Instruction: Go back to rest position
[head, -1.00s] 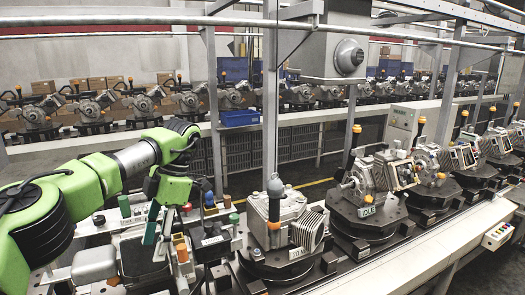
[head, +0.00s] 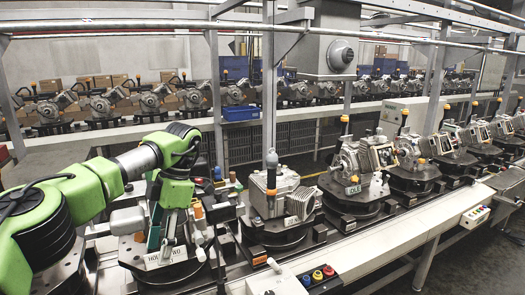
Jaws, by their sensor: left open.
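My left arm comes in from the left, and its green gripper (head: 162,232) points down at the near end of the conveyor. It is open. Its fingers are beside a fixture with a white label plate (head: 172,256) and small tool-like pieces with coloured ends (head: 200,218); I cannot tell whether it touches them. No part is seen between the fingers. My right gripper is not in view.
A grey housing (head: 274,192) sits on a round fixture just right of my gripper. More fixtures with motor parts (head: 355,170) run along the conveyor to the right. A button box (head: 318,276) is at the front. A metal post (head: 270,100) stands mid-view.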

